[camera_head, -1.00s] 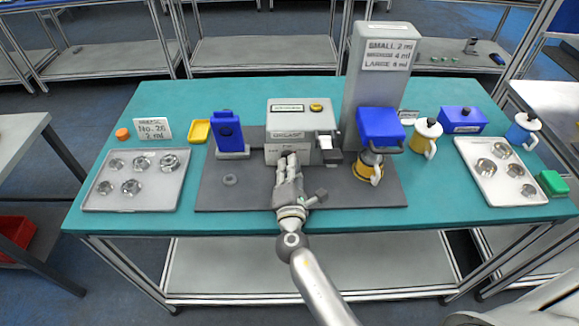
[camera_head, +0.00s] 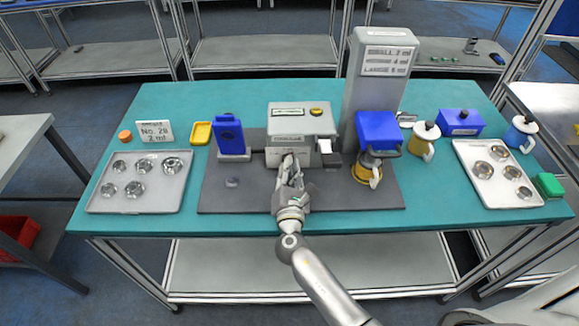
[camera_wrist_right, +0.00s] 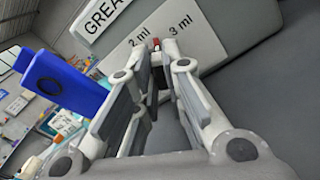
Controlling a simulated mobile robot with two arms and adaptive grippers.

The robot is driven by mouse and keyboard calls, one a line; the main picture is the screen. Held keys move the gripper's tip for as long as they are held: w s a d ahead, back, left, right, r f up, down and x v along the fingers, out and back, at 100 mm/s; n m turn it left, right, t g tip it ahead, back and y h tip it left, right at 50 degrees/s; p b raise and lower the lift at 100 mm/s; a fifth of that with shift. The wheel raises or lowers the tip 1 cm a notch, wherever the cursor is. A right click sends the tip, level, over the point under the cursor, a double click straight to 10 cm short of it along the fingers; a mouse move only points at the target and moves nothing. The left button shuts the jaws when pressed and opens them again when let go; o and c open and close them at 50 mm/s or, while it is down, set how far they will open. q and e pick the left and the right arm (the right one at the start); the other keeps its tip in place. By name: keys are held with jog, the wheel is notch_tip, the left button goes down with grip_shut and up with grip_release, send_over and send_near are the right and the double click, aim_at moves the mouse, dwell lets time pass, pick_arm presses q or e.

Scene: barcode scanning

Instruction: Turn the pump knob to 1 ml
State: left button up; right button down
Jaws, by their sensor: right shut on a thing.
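The grey pump (camera_head: 300,122) stands on the dark mat at the middle of the table. My right gripper (camera_head: 288,168) is at its lower front face, shut on the knob, which its fingers mostly hide. In the right wrist view the fingers (camera_wrist_right: 160,80) close around a grey part (camera_wrist_right: 161,82) in front of the pump's scale plate (camera_wrist_right: 222,32). The marks "2 ml" and "3 ml" are readable, with a small red tip (camera_wrist_right: 156,43) between them. No 1 ml mark is readable. My left gripper is not in view.
A blue stand (camera_head: 229,133) is left of the pump, and a tall grey column (camera_head: 382,70) and blue-topped machine (camera_head: 379,131) are to its right. Trays of metal parts (camera_head: 105,202) lie at both table ends. A small grey disc (camera_head: 232,182) lies on the mat.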

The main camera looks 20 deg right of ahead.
jog(key=n+p, duration=0.2)
jog(key=n, duration=0.2)
jog(key=shift+r+n, duration=0.15)
jog(key=shift+n, duration=0.25)
jog(key=n+p, duration=0.2)
jog(key=n, duration=0.2)
jog(key=shift+a, duration=0.15)
jog(key=n+p, duration=0.2)
jog(key=n, duration=0.3)
jog(key=shift+p, duration=0.35)
jog(key=shift+a+f+n+p, duration=0.15)
jog(key=shift+n+p, duration=0.65)
jog(key=shift+n, duration=1)
jog(key=shift+f, duration=0.1)
jog(key=c, duration=1.5)
grip_release()
jog(key=shift+w, duration=0.1)
jog(key=v, duration=1.2)
